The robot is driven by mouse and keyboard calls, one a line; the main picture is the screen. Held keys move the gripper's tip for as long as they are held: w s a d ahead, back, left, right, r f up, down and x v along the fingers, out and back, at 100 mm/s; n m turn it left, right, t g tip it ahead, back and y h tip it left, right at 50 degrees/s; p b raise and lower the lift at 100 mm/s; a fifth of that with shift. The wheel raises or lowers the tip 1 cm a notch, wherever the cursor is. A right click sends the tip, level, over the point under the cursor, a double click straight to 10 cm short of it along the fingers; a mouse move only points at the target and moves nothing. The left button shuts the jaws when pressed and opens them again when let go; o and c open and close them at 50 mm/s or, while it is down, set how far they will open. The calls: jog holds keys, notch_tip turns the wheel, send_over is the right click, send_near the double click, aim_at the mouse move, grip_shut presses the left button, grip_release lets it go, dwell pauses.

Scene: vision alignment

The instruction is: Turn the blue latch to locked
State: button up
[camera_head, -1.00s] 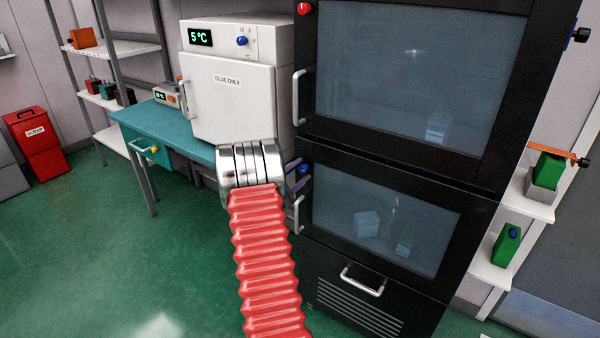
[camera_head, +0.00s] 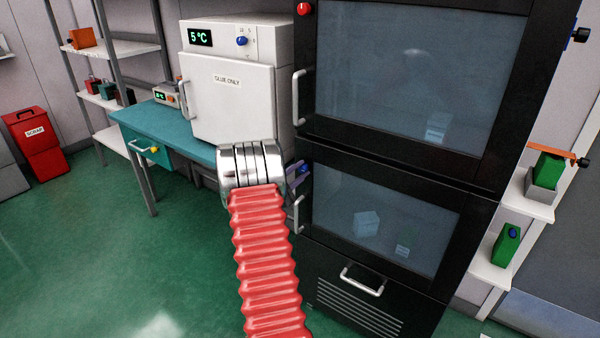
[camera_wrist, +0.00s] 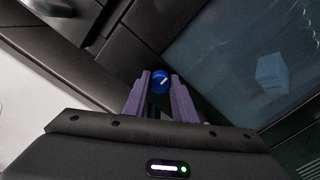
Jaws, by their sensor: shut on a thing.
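The blue latch (camera_head: 305,168) is a small round knob on the black cabinet's frame, beside the lower glass door's upper left corner. In the wrist view the blue latch (camera_wrist: 160,80) sits between the tips of my gripper's two purple fingers, with a pale slanted mark on its face. My gripper (camera_wrist: 160,84) is shut on it. In the head view my gripper (camera_head: 296,172) is mostly hidden behind my silver wrist. The words or marks around the latch cannot be read.
The lower glass door (camera_head: 385,222) has a handle (camera_head: 298,214) just below the latch. The upper glass door (camera_head: 410,75) is above. A white glue oven (camera_head: 232,100) on a teal table (camera_head: 175,125) stands close at left. The green floor (camera_head: 100,260) at left is clear.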

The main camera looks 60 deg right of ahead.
jog(key=shift+n, duration=0.5)
jog(key=n, duration=0.3)
jog(key=shift+n, duration=0.3)
jog(key=n, duration=0.4)
jog(key=shift+n, duration=0.3)
jog(key=n, duration=0.4)
jog(key=shift+f+n, duration=0.1)
jog(key=shift+n, duration=0.2)
jog(key=n, duration=0.4)
jog(key=shift+w, duration=0.1)
jog(key=o, duration=1)
jog(key=shift+o, duration=0.2)
jog(key=shift+a, duration=0.1)
